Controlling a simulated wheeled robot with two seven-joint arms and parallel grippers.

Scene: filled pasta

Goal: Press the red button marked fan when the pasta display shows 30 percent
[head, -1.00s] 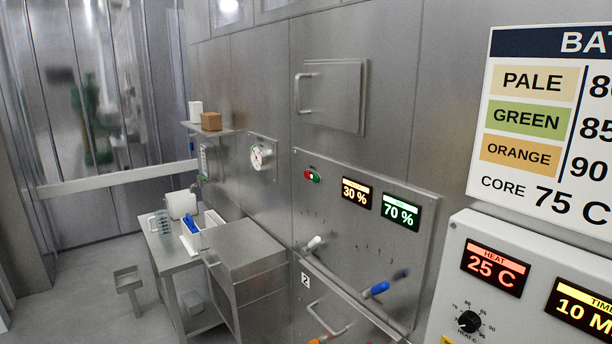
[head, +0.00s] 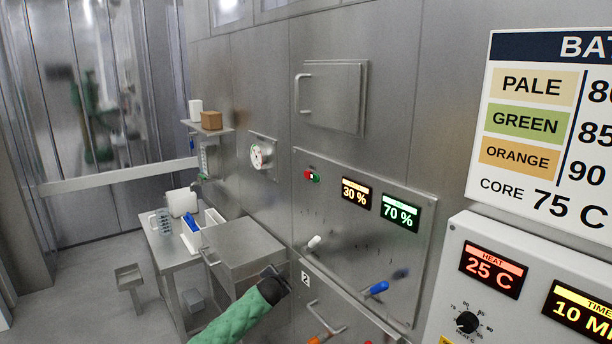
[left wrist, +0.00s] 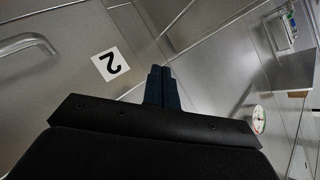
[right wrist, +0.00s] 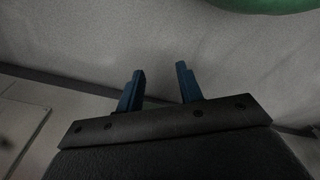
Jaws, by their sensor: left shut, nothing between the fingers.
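On the steel wall panel (head: 335,225) in the head view, a small red button (head: 307,175) sits beside a green one (head: 317,178); their lettering is too small to read. To their right, an amber display (head: 355,193) shows 30 % and a green display (head: 401,212) shows 70 %; their small headings are unclear. My left gripper (head: 276,272) is below and left of the buttons, apart from them. In the left wrist view its fingers (left wrist: 162,75) are together and empty. My right gripper (right wrist: 160,82) is open and empty in the right wrist view.
A white lever (head: 314,242) and a blue-handled lever (head: 377,289) stick out of the panel below the displays. A steel cabinet (head: 243,250) and a table with a jug (head: 161,222) stand at left. A heat control box (head: 452,260) is at right.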

